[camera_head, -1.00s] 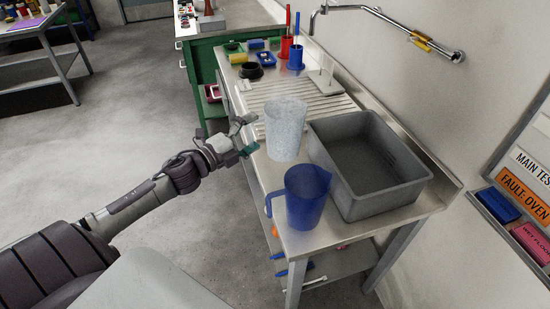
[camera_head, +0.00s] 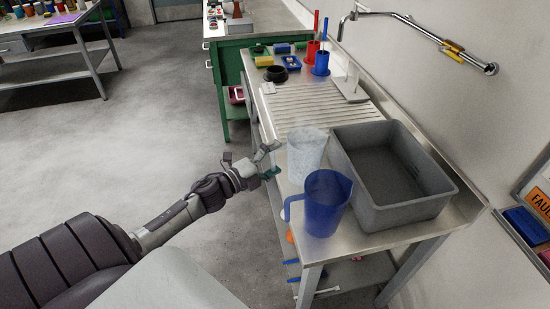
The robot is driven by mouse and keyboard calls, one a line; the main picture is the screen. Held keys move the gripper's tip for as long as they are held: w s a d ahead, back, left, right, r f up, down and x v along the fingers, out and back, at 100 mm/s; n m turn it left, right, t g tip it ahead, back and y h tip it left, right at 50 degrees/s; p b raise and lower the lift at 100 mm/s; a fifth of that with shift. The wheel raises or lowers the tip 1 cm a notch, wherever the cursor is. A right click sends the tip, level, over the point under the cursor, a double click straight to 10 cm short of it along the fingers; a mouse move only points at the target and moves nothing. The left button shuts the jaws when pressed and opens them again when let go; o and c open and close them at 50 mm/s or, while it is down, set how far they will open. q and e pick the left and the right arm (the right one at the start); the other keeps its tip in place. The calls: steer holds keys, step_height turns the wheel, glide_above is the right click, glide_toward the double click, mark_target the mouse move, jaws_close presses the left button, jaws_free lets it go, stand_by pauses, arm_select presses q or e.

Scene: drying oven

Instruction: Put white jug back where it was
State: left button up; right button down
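The white jug (camera_head: 306,149) is translucent and upright at the near end of the draining board, left of the grey tub. The blue jug (camera_head: 327,205) stands in front of it and hides its base, so I cannot tell whether it touches the bench. My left gripper (camera_head: 273,160) is at the white jug's left side, one finger above and one below. The fingers look shut on its handle side, though the grip itself is too small to see clearly. My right gripper is not in view.
The grey tub (camera_head: 433,207) stands on the bench by the wall. The ribbed draining board (camera_head: 315,108) is clear behind the white jug. Red (camera_head: 312,52) and blue (camera_head: 321,65) holders stand at the back. A tap pipe (camera_head: 425,39) is on the wall.

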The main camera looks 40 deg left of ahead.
arm_select(q)
steer(key=shift+o, duration=0.7)
